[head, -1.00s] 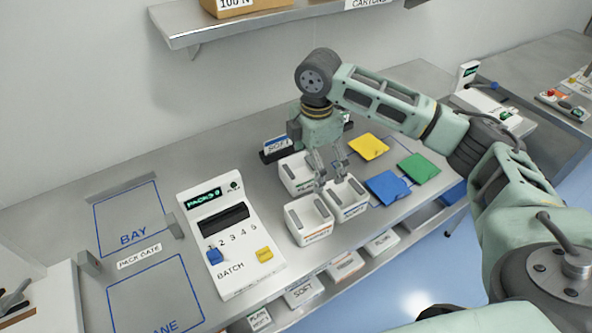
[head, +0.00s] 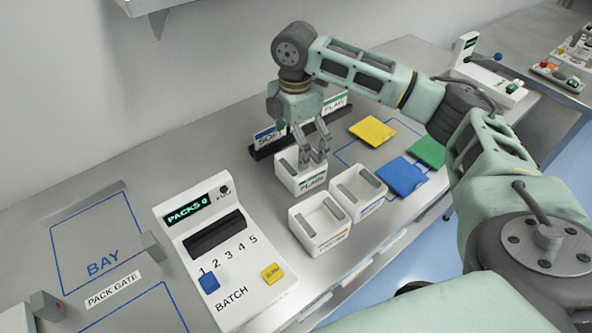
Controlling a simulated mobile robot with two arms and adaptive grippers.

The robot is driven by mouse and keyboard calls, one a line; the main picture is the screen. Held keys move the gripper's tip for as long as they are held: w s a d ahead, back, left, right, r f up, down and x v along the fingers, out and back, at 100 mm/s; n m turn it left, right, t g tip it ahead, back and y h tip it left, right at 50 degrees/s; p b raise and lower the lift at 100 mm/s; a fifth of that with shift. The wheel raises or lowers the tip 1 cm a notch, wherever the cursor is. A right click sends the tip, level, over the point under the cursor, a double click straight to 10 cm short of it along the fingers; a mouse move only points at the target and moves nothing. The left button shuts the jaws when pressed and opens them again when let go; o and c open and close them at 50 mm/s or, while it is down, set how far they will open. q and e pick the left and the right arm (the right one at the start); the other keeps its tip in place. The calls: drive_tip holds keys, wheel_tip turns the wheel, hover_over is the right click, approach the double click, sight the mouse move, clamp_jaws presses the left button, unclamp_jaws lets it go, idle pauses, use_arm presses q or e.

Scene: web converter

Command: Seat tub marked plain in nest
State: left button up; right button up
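The tub marked PLAIN (head: 312,184) is a white open tub with a green-striped label and a grey bar inside. It stands upright on the bench, at the back left of a group of three tubs. My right gripper (head: 314,160) points down over it, with its fingers apart at the tub's opening. Whether the fingers touch the tub or its bar cannot be told. No nest can be clearly made out in the head view. My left gripper is not in view.
A white tub with an orange label (head: 321,240) and one with a blue label (head: 371,207) stand close in front. A dark rack with SOFT and PLAIN cards (head: 262,152) is behind. The batch panel (head: 222,250) is left; yellow (head: 372,130), blue (head: 402,176) and green pads are right.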

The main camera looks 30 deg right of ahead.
drive_tip(key=shift+s+d+f, duration=0.1)
drive_tip(key=shift+s+f, duration=0.25)
drive_tip(key=shift+f, duration=0.4)
drive_tip(key=p, duration=0.2)
hover_over(300, 176)
wheel_tip(300, 176, down, 5)
drive_tip(key=shift+s+r, duration=0.1)
drive_tip(key=shift+r, duration=0.05)
drive_tip(key=shift+f, duration=0.3)
drive_tip(key=shift+c, duration=0.4)
drive_tip(key=c, duration=1.2)
drive_tip(key=shift+r, duration=0.15)
